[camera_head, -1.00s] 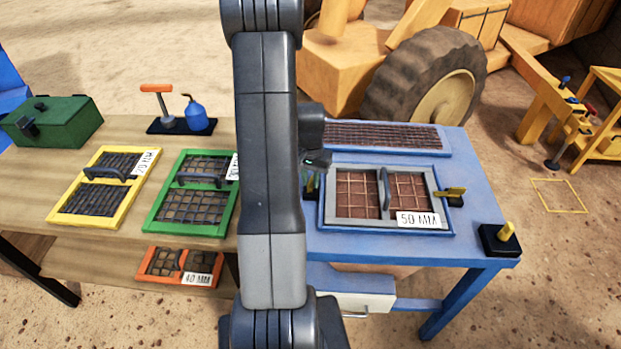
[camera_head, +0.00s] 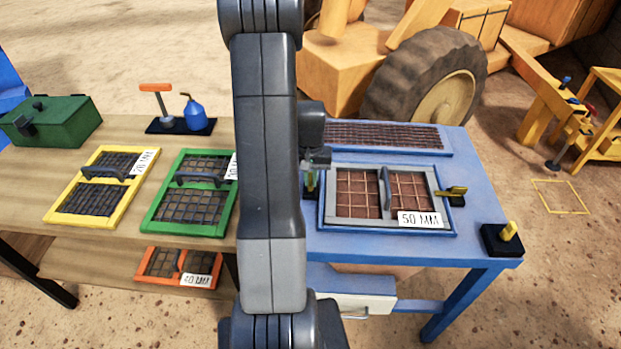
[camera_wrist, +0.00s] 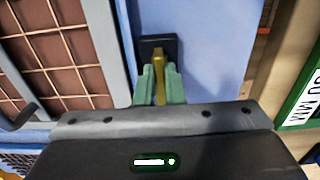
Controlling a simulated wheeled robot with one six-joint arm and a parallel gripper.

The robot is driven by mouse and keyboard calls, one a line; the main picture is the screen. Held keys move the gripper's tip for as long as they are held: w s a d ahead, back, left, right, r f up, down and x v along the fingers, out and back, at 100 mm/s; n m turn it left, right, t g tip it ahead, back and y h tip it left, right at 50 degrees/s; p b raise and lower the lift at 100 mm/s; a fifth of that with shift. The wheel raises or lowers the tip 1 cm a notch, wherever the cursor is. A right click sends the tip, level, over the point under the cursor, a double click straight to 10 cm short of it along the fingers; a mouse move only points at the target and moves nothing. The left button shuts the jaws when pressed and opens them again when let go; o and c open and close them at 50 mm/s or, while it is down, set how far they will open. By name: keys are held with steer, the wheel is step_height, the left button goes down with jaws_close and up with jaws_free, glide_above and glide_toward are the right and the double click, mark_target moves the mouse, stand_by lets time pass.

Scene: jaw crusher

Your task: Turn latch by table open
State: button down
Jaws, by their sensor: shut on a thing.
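The latch by the wooden table is a yellow handle (camera_wrist: 157,62) on a black base (camera_wrist: 158,42), at the edge of the blue table's screen frame in the wrist view. My gripper (camera_wrist: 158,80), with green fingers, is shut on this handle, one finger on each side. In the head view my gripper (camera_head: 312,178) is at the left edge of the grey 50 MM screen (camera_head: 346,217). My arm and fingers mostly hide the latch there. A second yellow latch (camera_head: 453,193) sits at the right edge of the screen.
The blue table (camera_head: 470,165) bears a yellow peg on a black block (camera_head: 503,240) at its front right corner. The wooden table (camera_head: 120,133) at left holds yellow (camera_head: 146,157) and green (camera_head: 146,226) framed screens. A large wheel (camera_head: 400,85) stands behind.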

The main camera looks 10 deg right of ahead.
mark_target(310, 180)
steer(key=c, duration=1.5)
jaws_free()
step_height(310, 180, up, 14)
steer(key=shift+f, duration=0.1)
step_height(310, 180, down, 14)
steer(key=shift+f, duration=0.1)
steer(key=shift+r+m, duration=0.2)
steer(key=shift+m, duration=0.1)
